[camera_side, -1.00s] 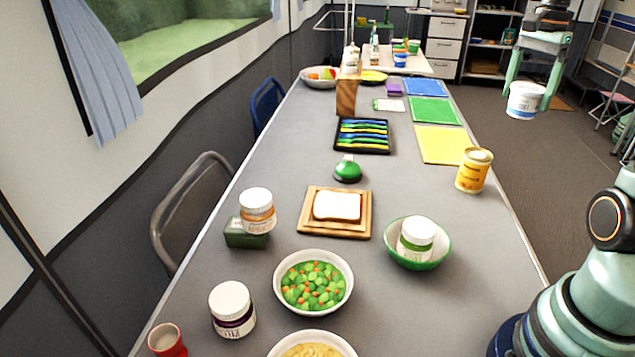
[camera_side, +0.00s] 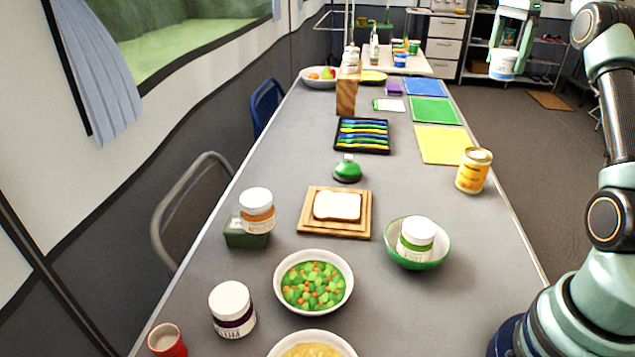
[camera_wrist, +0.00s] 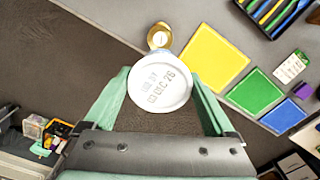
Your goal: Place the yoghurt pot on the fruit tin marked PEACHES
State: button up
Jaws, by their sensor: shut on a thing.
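The yoghurt pot (camera_side: 505,66) is white with a blue band and hangs high in my gripper (camera_side: 508,48), off the table's right side over the floor. In the wrist view, my gripper (camera_wrist: 158,82) has one finger on each side of the pot (camera_wrist: 160,84), whose white round face carries a printed date. A yellow-orange tin (camera_side: 474,171) with a pale top stands upright near the table's right edge; its label is too small to read. The tin also shows in the wrist view (camera_wrist: 159,36), just beyond the pot and partly hidden by it. The two are apart.
Yellow (camera_side: 443,144), green (camera_side: 435,110) and blue (camera_side: 425,87) mats lie beyond the tin. A green bowl (camera_side: 445,247) holding a white-lidded jar (camera_side: 416,240) stands nearer. A bread board (camera_side: 310,225) is mid-table. The table around the tin is clear.

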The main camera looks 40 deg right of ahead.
notch_tip(320, 180, down, 20)
jog(key=shift+r, duration=0.1)
dwell(0.6)
jog(key=shift+f, duration=0.2)
jog(key=o, duration=1.2)
